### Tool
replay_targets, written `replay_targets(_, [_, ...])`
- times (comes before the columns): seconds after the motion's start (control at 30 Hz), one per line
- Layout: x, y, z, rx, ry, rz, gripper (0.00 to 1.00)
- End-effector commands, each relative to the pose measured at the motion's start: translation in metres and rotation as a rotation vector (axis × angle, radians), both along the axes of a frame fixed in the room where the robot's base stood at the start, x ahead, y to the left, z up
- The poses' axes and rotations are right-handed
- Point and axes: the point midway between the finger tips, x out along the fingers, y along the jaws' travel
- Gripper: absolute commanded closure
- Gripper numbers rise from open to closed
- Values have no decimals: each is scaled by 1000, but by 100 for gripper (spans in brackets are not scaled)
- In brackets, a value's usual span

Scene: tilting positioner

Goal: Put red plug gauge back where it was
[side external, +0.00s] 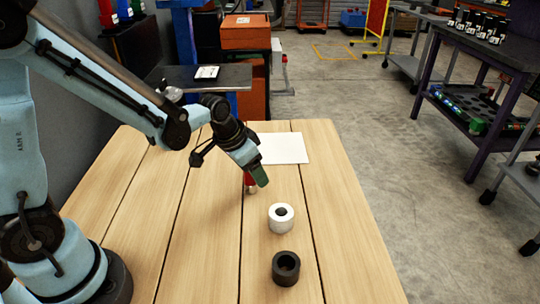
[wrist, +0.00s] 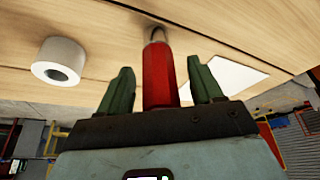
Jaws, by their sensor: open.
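The red plug gauge (wrist: 158,75) has a red handle and a short metal end (wrist: 157,35). In the wrist view it lies between the two green fingers of my gripper (wrist: 161,78), with a visible gap on each side. My gripper is open. In the side view my gripper (side external: 257,178) points down at a slant, and the red gauge (side external: 248,180) shows partly behind it, metal end down at the wooden table. Whether the metal end touches the table is hard to tell.
A white ring (side external: 273,222) and a black ring (side external: 277,275) stand on the table (side external: 215,230) in front of my gripper. The white ring also shows in the wrist view (wrist: 50,72). A white sheet (side external: 285,148) lies behind. The table's left part is clear.

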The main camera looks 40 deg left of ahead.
Motion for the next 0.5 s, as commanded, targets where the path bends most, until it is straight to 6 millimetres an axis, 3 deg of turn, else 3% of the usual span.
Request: replay_targets(0.5, [-24,5,58,0,0,1,35])
